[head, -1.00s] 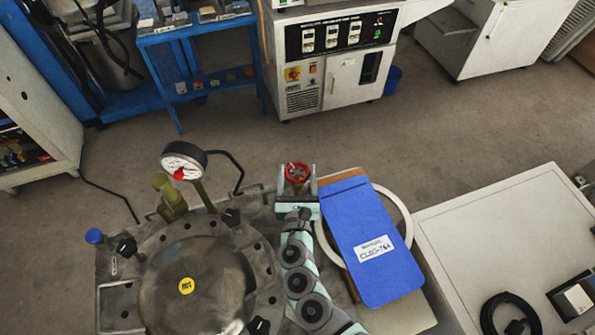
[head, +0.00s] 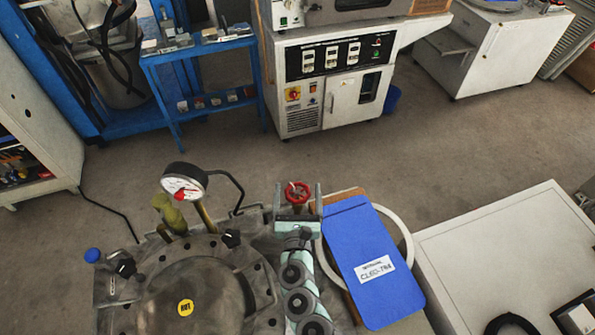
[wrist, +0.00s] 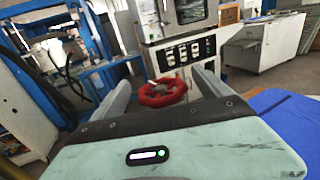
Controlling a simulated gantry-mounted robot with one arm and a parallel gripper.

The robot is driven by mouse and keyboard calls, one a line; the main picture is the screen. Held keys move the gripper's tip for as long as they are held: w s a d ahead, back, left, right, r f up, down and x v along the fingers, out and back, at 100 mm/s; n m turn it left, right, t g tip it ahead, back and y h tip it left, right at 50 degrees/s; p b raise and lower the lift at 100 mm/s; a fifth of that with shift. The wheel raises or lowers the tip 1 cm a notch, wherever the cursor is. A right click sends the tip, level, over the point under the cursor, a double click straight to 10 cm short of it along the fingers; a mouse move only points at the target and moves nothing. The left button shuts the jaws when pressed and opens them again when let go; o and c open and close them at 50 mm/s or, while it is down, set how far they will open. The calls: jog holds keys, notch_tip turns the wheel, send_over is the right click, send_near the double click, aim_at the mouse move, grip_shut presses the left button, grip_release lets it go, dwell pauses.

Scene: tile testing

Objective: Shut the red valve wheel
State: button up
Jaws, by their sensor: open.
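The red valve wheel (head: 298,192) sits near the lower middle of the head view, at the end of my arm. My gripper (head: 298,200) has one finger on each side of the wheel and is open. In the wrist view the red wheel (wrist: 163,92) lies between the two grey fingers of my gripper (wrist: 166,88), with a gap on both sides. The valve's stem and body under the wheel are mostly hidden by my gripper.
A pressure gauge (head: 185,183) and a round metal lid (head: 190,295) stand left of my arm. A blue clipboard (head: 372,262) lies close on the right. A white bench top (head: 500,245) is further right. Open floor lies behind.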

aim_at(298, 193)
notch_tip(298, 193, up, 19)
jog(key=p, duration=0.9)
jog(key=shift+a, duration=0.1)
